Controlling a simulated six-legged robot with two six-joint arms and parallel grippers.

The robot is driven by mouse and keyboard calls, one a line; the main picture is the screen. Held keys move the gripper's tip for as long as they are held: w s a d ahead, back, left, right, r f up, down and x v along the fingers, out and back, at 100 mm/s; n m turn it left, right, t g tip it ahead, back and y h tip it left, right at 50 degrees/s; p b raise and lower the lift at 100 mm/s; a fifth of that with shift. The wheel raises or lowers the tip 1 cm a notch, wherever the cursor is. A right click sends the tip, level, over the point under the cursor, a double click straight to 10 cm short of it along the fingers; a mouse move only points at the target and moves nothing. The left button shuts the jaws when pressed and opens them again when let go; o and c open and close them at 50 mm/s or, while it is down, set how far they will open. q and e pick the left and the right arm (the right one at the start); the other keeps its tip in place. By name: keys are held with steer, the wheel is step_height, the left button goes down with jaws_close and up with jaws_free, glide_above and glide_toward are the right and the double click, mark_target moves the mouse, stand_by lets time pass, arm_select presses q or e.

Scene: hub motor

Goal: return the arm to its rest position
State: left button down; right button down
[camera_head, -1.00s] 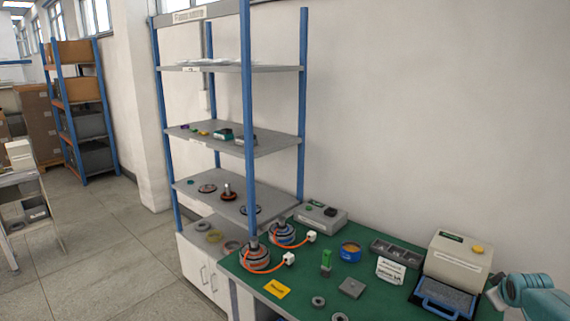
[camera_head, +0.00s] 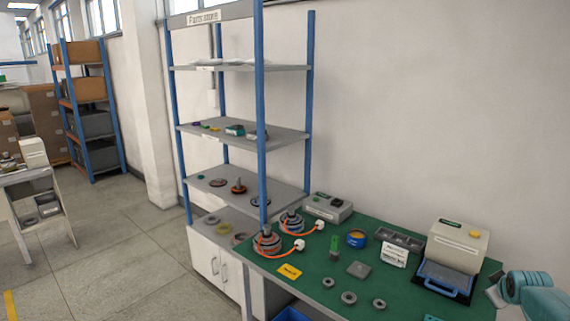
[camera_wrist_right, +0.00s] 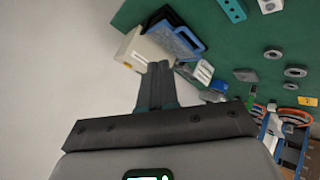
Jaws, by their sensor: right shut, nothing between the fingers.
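My right arm (camera_head: 530,292) shows as a teal and white link at the lower right edge of the head view, beside the right end of the green bench (camera_head: 330,268). In the right wrist view my right gripper (camera_wrist_right: 160,68) has its two dark fingers together, with nothing between them. Behind the fingertips in that view are the cream box machine (camera_wrist_right: 146,50) and its blue-handled tray (camera_wrist_right: 178,40), apart from the bench top's clear part. My left gripper is not in view.
On the bench stand two hub motors (camera_head: 267,242) with orange cables, a grey box (camera_head: 328,207), a blue round container (camera_head: 356,238), a parts tray (camera_head: 399,240) and several grey rings (camera_head: 349,298). A blue-posted shelf rack (camera_head: 262,120) stands left of the bench. The floor (camera_head: 120,250) further left is clear.

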steer(key=s+a+f+m+g+y+b, duration=0.1)
steer(key=s+a+f+g+y, duration=0.3)
steer(key=a+f, duration=0.9)
steer(key=s+a+f+m+t+y, duration=0.15)
steer(key=s+a+f, duration=0.45)
steer(key=a+f, duration=0.65)
steer(key=s+a+f+m+g+y, duration=0.1)
steer(key=s+a, duration=0.5)
steer(key=s, duration=0.3)
steer(key=s+a+f+m+g+y, duration=0.1)
steer(key=s+a+g, duration=0.1)
steer(key=s+a, duration=0.4)
steer(key=s+a+f+m+g+y+b, duration=0.1)
steer(key=s+a, duration=0.5)
steer(key=s, duration=0.6)
steer(key=shift+s+a+g, duration=0.3)
steer(key=shift+s+g, duration=0.1)
steer(key=shift+g, duration=0.25)
